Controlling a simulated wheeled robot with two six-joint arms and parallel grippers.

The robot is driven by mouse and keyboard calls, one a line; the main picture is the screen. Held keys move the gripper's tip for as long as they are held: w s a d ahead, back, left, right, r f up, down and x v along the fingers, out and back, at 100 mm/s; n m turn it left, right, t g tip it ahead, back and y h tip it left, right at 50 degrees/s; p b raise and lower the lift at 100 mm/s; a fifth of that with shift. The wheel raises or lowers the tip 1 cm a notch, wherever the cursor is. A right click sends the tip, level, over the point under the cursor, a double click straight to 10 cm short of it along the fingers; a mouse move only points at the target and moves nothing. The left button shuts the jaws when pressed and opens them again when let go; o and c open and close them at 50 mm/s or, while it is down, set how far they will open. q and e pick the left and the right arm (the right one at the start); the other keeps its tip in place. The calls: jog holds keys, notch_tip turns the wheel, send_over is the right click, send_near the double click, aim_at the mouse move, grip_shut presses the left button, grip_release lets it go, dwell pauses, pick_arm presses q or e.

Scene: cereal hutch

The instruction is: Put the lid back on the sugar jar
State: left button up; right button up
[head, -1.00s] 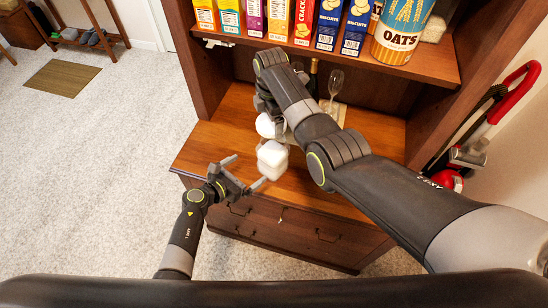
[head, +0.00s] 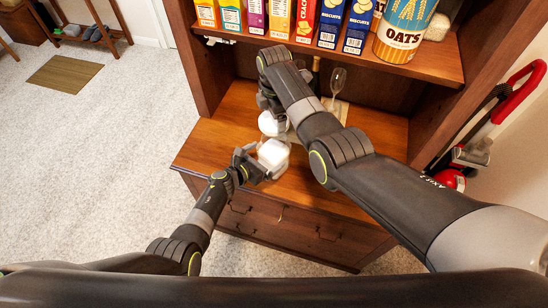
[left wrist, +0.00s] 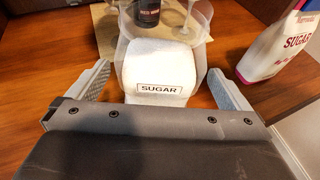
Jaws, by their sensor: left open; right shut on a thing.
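The sugar jar (head: 273,153) is a clear container full of white sugar. It stands upright near the front edge of the wooden counter. Its SUGAR label shows in the left wrist view (left wrist: 160,88). My left gripper (head: 256,164) is open at the jar, with one finger on each side; in the left wrist view a small gap shows beside each finger (left wrist: 160,78). My right gripper (head: 268,108) is shut on a white rounded thing, apparently the lid (head: 271,123), just behind the jar. My right arm hides much of that gripper.
A dark bottle (left wrist: 148,12) and a stemmed glass (head: 337,80) stand behind the jar on a pale board. A sugar bag (left wrist: 285,42) stands to the right in the left wrist view. The counter's left is clear.

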pick_arm(q)
jog(key=shift+x, duration=1.6)
jog(key=c, duration=1.2)
jog(key=shift+c, duration=0.2)
pick_arm(e)
jog(key=shift+f, duration=2.45)
jog(key=shift+f, duration=0.1)
pick_arm(q)
jog(key=shift+f+b, duration=0.15)
jog(key=shift+b, duration=0.8)
pick_arm(e)
jog(key=shift+f, duration=0.85)
